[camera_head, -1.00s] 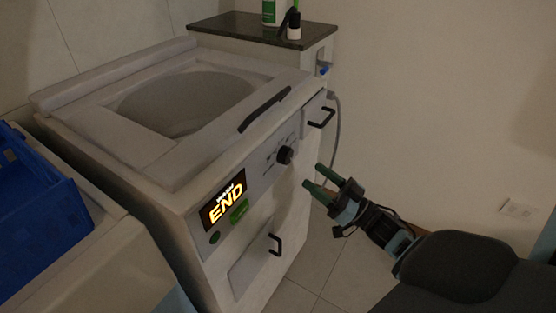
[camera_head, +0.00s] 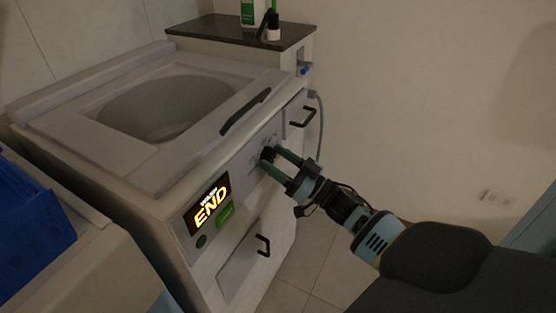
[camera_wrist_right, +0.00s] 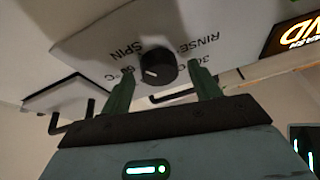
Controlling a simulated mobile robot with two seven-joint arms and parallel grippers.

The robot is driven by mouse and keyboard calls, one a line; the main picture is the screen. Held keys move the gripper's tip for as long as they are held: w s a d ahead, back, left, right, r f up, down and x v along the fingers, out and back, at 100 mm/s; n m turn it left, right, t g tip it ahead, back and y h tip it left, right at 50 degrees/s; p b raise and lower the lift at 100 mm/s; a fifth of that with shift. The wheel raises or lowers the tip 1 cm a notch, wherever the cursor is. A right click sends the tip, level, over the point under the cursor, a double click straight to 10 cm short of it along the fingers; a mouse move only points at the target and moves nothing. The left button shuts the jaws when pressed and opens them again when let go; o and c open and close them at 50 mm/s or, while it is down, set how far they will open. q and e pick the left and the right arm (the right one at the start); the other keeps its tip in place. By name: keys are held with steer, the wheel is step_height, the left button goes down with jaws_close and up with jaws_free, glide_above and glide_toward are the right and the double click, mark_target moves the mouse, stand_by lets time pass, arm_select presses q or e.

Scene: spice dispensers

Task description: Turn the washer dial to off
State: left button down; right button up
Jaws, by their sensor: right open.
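The washer (camera_head: 130,180) stands at the left, its front panel facing my right arm. Its display (camera_head: 207,204) reads "END". The black round dial (camera_head: 267,153) sits on the panel, partly covered by my fingers in the head view. In the right wrist view the dial (camera_wrist_right: 158,67) shows a white pointer mark, with "SPIN", "RINSE" and temperature labels around it. My right gripper (camera_head: 274,160) is open, its green fingers reaching to the dial. In the wrist view its fingertips (camera_wrist_right: 162,82) are on either side of the dial, with gaps visible. The left gripper is not in view.
A dark handle (camera_head: 246,111) runs along the lid edge, with drawer (camera_head: 304,117) and lower door handles (camera_head: 264,245) on the front. A blue crate (camera_head: 30,215) is at the left. A dark-topped counter (camera_head: 240,31) holds bottles. Floor right of the washer is clear.

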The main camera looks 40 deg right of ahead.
steer(key=c, duration=1)
steer(key=shift+n, duration=0.4)
